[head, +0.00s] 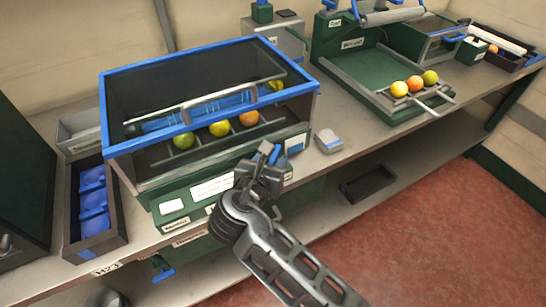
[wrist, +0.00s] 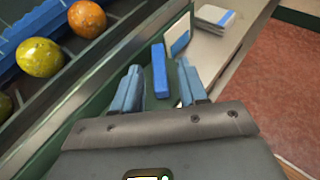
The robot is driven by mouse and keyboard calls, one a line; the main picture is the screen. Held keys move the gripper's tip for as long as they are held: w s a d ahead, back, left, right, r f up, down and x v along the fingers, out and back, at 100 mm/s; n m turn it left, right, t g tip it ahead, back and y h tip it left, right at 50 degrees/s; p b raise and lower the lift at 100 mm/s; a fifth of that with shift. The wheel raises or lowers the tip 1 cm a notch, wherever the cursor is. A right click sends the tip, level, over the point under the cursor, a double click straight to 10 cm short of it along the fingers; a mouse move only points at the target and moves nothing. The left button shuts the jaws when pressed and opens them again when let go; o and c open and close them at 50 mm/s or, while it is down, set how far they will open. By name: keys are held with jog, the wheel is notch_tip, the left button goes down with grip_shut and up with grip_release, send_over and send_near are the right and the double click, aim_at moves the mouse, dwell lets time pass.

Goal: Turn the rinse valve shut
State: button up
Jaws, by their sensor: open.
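A bright blue lever (wrist: 160,70) stands out from the green front of the washing machine, and I take it to be the rinse valve. In the head view its blue end (head: 274,154) shows beside my fingertips, at the right end of the machine's front. My gripper (head: 266,156) is open. In the wrist view its two grey-blue fingers (wrist: 159,83) lie on either side of the lever, with a gap on both sides. The lever's base and its label are partly hidden by the gripper.
A grey-white pad (head: 329,140) lies on the bench right of the machine. Another blue handle (head: 163,272) hangs below the bench edge.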

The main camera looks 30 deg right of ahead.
jog(key=shift+w+d+f, duration=0.2)
jog(key=shift+w+d, duration=0.1)
jog(key=shift+w, duration=0.05)
grip_shut()
